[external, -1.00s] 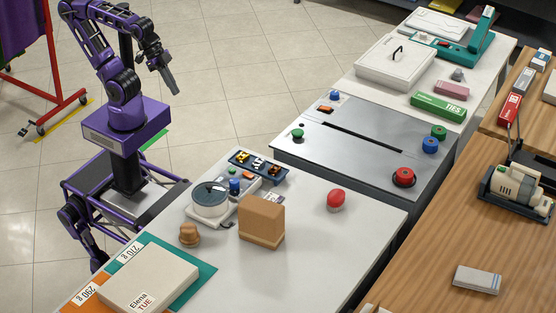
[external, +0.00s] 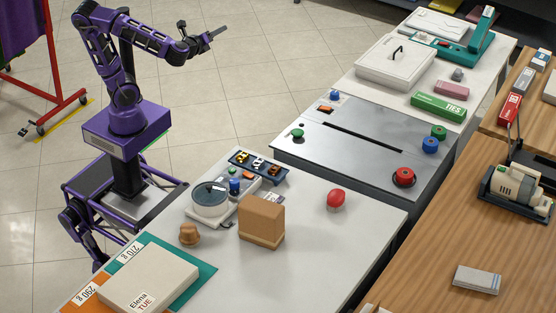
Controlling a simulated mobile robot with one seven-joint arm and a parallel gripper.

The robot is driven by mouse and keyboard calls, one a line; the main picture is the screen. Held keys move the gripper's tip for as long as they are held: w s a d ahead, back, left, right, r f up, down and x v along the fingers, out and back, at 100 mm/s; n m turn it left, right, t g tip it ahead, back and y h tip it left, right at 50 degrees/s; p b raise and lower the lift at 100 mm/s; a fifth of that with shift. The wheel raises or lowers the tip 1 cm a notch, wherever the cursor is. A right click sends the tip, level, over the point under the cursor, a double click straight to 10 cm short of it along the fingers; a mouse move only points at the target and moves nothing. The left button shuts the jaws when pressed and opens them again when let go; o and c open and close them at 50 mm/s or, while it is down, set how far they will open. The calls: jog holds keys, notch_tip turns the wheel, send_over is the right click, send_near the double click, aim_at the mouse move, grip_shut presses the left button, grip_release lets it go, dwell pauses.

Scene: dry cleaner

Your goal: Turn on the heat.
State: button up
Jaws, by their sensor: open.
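My gripper (external: 217,34) is raised over open floor, left of the counters and level, pointing right; it is open and appears empty. A steel panel (external: 345,150) with a dark slot carries several controls. An orange switch (external: 325,109) and a blue knob (external: 335,96) are at its upper left, and a green knob (external: 297,134) at its left edge. A large red knob (external: 403,177) is at the lower right, with another blue knob (external: 430,145) and green knob (external: 439,132) at the right edge. I cannot tell which control is for heat. My gripper touches none of them.
A tray of small switches (external: 258,166) lies behind the device. A lidded white box (external: 396,62) stands beyond the panel.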

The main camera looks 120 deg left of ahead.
jog(key=w+a+r+m+y, duration=0.2)
jog(key=w+a+r+y, duration=0.1)
jog(key=r, duration=0.3)
jog(key=w+a+r+m+y, duration=0.2)
jog(key=w+a+r+y, duration=0.15)
jog(key=r, duration=0.25)
jog(key=a+f+n+g+h, duration=0.2)
jog(key=a+f+n+h, duration=0.3)
jog(key=f+h, duration=0.15)
jog(key=n+h+p, duration=0.4)
jog(key=n+h, duration=0.5)
jog(key=h, duration=0.7)
send_near(249, 173)
jog(key=shift+g, duration=0.3)
jog(key=x, duration=0.2)
jog(key=b+x, duration=0.1)
jog(key=x, duration=0.4)
jog(key=shift+w+f+b, duration=0.2)
jog(key=shift+w+b, duration=0.05)
jog(key=shift+b, duration=0.15)
